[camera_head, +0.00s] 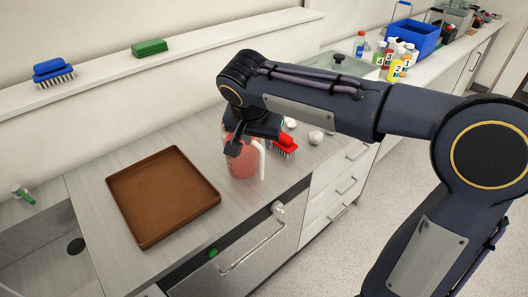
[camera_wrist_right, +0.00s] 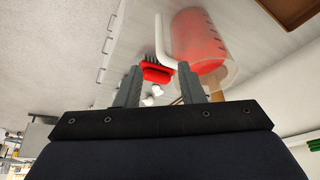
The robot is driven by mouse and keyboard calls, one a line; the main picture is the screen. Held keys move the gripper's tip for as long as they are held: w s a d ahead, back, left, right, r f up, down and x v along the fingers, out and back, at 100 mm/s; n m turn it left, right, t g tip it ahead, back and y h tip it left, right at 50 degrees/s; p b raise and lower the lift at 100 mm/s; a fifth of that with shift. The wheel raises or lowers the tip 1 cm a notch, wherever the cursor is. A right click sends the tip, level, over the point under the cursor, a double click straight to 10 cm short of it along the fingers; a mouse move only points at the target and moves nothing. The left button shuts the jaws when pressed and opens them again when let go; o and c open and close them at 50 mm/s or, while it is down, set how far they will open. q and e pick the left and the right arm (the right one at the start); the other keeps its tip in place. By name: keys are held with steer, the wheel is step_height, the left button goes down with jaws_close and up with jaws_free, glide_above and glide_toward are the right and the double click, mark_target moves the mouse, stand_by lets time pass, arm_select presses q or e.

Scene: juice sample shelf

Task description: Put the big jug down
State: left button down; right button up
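The big jug (camera_head: 242,163) is clear, with red juice inside and a white handle on its right. It appears to stand upright on the counter, right of the brown tray. My right gripper (camera_head: 236,145) is just above the jug and partly covers its top. In the right wrist view, the jug (camera_wrist_right: 203,45) lies just beyond my right fingertips (camera_wrist_right: 160,75). The fingers are spread apart, with the brush and white objects showing through the gap, and nothing is clamped between them. The jug's rim is partly hidden by a finger. My left gripper is not in view.
The brown tray (camera_head: 163,194) is empty. A red brush (camera_head: 284,146) and white round objects (camera_head: 315,137) sit right of the jug. Numbered bottles (camera_head: 396,70) and a blue crate (camera_head: 413,38) stand farther back. A blue brush and green sponge lie on the ledge.

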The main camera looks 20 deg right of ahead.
steer(key=s+d+f+n+y, duration=0.2)
steer(key=s+d, duration=0.1)
steer(key=s, duration=0.4)
steer(key=s+d+f+n+y, duration=0.1)
steer(key=s+d+f, duration=0.15)
steer(key=s, duration=0.55)
steer(key=s+a+f+n+t+y, duration=0.1)
steer(key=s+a+f+n+y, duration=0.1)
steer(key=s, duration=0.6)
steer(key=shift+s+a+f+t+y, duration=0.25)
steer(key=shift+f+y, duration=0.35)
steer(key=shift+f, duration=0.35)
steer(key=shift+n, duration=0.3)
